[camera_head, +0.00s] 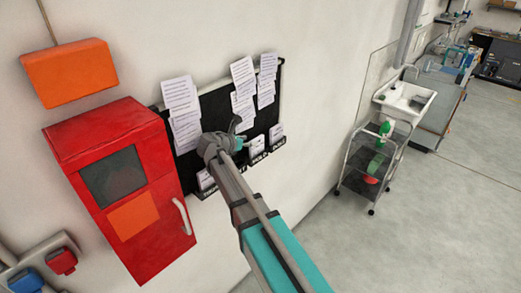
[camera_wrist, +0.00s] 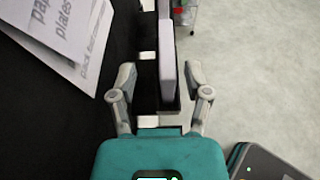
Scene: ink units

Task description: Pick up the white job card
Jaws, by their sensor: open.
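White cards stand in small black labelled pockets along the bottom of a black board (camera_head: 215,104) on the wall. One card (camera_head: 277,130) is in the right-hand pocket, another (camera_head: 256,143) in the middle one and another (camera_head: 205,179) at the left, partly behind my arm. My gripper (camera_head: 238,136) is in front of the board's lower part. In the wrist view my gripper (camera_wrist: 162,78) is open, with its fingers either side of a black pocket (camera_wrist: 148,85). A white card (camera_wrist: 167,65) shows nearly edge-on in it, not gripped. I cannot tell which pocket this is.
Printed sheets (camera_head: 182,105) hang on the board, and some (camera_wrist: 62,28) show close by at upper left in the wrist view. A red cabinet (camera_head: 118,180) is left of the board. A wire cart (camera_head: 372,165) stands at the right, with open floor around it.

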